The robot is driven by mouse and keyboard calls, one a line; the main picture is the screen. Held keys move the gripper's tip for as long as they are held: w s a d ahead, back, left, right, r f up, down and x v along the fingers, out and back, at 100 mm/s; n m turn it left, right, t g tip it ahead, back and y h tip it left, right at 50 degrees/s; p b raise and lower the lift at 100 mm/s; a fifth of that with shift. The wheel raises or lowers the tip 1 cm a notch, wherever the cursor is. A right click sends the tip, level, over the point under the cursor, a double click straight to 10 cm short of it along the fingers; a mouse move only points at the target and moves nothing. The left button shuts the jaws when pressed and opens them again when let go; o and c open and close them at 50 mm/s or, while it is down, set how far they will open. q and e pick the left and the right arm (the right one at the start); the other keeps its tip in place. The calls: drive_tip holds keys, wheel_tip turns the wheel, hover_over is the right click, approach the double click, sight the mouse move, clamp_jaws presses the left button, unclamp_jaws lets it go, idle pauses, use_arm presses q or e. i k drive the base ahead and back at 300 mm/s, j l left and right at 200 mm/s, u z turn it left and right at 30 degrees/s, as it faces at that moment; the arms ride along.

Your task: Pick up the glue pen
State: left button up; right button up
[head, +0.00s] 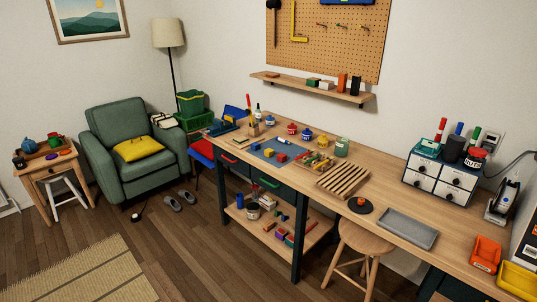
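I cannot tell for certain which thing is the glue pen. A black and white upright device (503,202) stands at the right end of the workbench (395,185), beside the small drawer unit, near a dark cord; it may be the glue pen in a stand. Red (440,128), blue (459,128) and green (475,136) stick-like items stand upright on the drawer unit (441,177). Neither of my grippers shows in the head view.
A grey tray (408,229) and an orange bin (486,253) lie on the bench's right part, with a yellow bin (518,279) at the corner. A slatted wooden rack (343,180) sits mid-bench. A round stool (366,238) stands in front. Floor at left is mostly open.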

sight(277, 139)
drive_tip(key=i+l, duration=0.15)
drive_tip(key=i, duration=0.35)
drive_tip(key=i+l, duration=0.15)
drive_tip(key=i, duration=0.35)
drive_tip(key=i+l, duration=0.1)
drive_tip(key=i, duration=0.45)
